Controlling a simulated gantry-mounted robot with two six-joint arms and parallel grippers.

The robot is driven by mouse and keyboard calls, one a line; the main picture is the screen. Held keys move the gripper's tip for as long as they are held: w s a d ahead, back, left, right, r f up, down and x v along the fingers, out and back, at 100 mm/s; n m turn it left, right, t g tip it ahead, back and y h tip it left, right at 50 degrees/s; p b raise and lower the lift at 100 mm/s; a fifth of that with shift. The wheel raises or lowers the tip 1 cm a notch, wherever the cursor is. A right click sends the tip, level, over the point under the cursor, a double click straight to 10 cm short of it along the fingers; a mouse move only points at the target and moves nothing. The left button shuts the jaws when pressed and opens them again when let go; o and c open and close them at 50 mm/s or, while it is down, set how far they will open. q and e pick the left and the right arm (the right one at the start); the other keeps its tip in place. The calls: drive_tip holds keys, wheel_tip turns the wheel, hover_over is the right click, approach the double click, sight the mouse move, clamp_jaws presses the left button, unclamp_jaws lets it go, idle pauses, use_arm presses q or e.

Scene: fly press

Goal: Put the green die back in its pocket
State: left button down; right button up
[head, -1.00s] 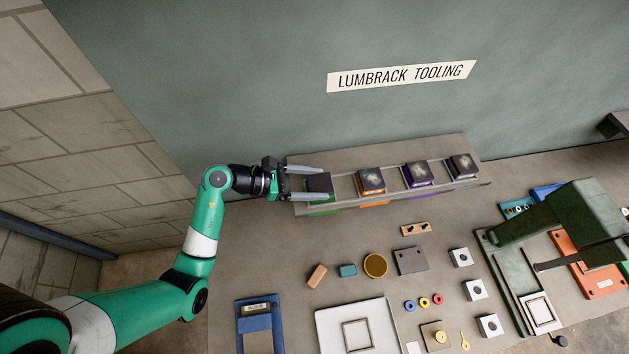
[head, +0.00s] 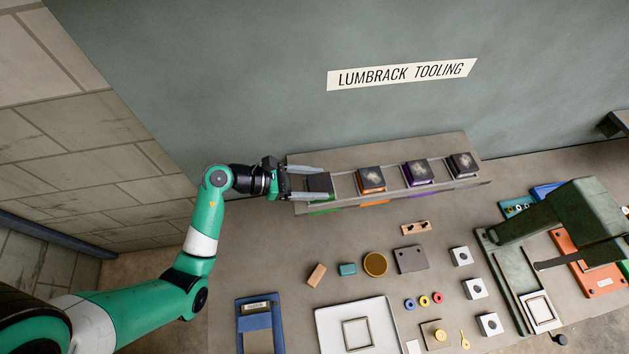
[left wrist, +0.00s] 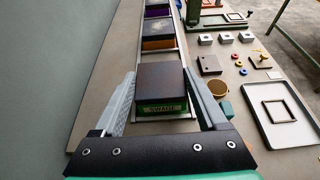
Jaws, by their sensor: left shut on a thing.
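The green die (head: 319,183) is a block with a dark top and a green front band; the left wrist view shows the band lettered "SWAGE" (left wrist: 160,107). It is at the left end of the grey rack (head: 300,162), in line with the other dies. I cannot tell whether it rests fully down in its pocket, as the pocket floor is hidden. My left gripper (head: 321,184) comes from the left, one finger on each side of the die, shut on it. My right gripper is in neither view.
Orange (head: 371,181), purple (head: 417,173) and another dark-topped die (head: 462,165) stand in the rack to the right. The wall is behind. In front lie small blocks, a brass cup (head: 375,265) and a white tray (head: 322,325). The green press (head: 580,220) stands at right.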

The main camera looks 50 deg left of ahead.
use_arm(q)
drive_tip(key=shift+f, duration=0.2)
idle(0.3)
idle(0.7)
unclamp_jaws()
drive_tip(key=shift+w, duration=0.1)
drive_tip(key=shift+f, duration=0.15)
drive_tip(key=v, duration=1.1)
drive_tip(key=shift+s+a, duration=0.15)
drive_tip(key=shift+s, duration=0.2)
